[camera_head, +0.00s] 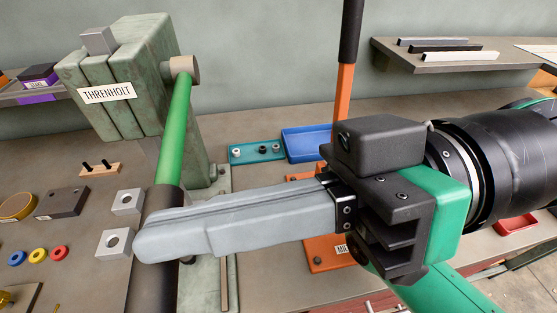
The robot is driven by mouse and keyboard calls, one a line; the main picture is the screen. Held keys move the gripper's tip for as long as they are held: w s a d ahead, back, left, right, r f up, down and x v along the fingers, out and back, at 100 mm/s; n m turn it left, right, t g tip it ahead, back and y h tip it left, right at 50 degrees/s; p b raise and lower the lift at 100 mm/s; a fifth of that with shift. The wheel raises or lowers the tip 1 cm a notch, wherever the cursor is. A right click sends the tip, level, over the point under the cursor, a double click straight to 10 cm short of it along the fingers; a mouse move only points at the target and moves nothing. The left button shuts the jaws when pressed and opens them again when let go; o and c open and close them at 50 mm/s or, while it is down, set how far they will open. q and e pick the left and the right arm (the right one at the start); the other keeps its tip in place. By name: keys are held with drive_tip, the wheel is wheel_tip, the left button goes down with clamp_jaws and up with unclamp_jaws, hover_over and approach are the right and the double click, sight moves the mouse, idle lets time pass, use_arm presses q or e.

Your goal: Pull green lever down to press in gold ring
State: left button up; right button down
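The green lever (174,132) hangs from a pivot on the side of the green press labelled THRENHOLT (128,85). Its lower end is a dark grip (154,285) that reaches the bottom edge of the picture. My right gripper (150,242) comes in from the right, and its grey fingers cross in front of the grip, hiding part of it. The fingers overlap side-on, so I cannot tell whether they are closed on it. A gold-rimmed round piece (16,207) lies at the far left; I cannot tell if it is the gold ring. My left gripper is not in view.
Small blue, yellow and red rings (38,255) and two square blocks with holes (116,243) lie left of the lever. An orange lever with a black grip (345,90) stands behind my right gripper. A blue tray (307,143) is behind. A shelf (450,58) is on the wall.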

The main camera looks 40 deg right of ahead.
wheel_tip(320, 180, up, 5)
drive_tip(key=d+p, duration=0.1)
drive_tip(key=p, duration=0.3)
drive_tip(key=s+p+v, duration=0.1)
drive_tip(key=v, duration=0.9)
drive_tip(key=shift+a+f, duration=0.3)
drive_tip(key=shift+f, duration=0.15)
idle(0.3)
